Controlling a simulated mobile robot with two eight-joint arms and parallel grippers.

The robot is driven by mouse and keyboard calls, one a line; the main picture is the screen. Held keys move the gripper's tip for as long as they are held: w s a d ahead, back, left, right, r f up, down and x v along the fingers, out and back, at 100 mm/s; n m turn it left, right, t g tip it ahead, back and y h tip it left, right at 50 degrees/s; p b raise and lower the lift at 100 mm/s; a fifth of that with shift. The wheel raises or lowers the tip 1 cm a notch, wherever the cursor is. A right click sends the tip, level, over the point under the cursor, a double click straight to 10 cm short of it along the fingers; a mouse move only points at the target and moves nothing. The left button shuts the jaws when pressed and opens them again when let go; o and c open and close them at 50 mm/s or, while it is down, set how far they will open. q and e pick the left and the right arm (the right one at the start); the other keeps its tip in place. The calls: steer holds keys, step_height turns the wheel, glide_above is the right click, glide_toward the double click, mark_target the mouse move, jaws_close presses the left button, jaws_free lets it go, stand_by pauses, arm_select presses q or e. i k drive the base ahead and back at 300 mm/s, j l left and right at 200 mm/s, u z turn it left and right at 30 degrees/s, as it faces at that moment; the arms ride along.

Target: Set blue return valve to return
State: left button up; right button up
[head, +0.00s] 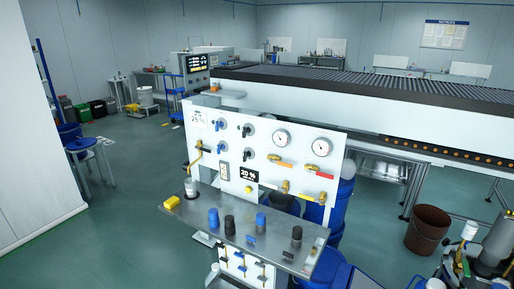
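A white upright panel (232,158) with valves, knobs and gauges stands in the middle of the head view. Smaller dark and blue handles (221,126) sit at the panel's upper left. A red lever (318,174) and an orange-red lever (283,164) are on the right half. Neither of my grippers shows.
A long roller conveyor (380,88) runs behind. A brown bucket (427,229) stands at the right. Open floor (130,220) lies to the left.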

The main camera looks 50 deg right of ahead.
mark_target(220, 147)
steer(key=z, duration=1.35)
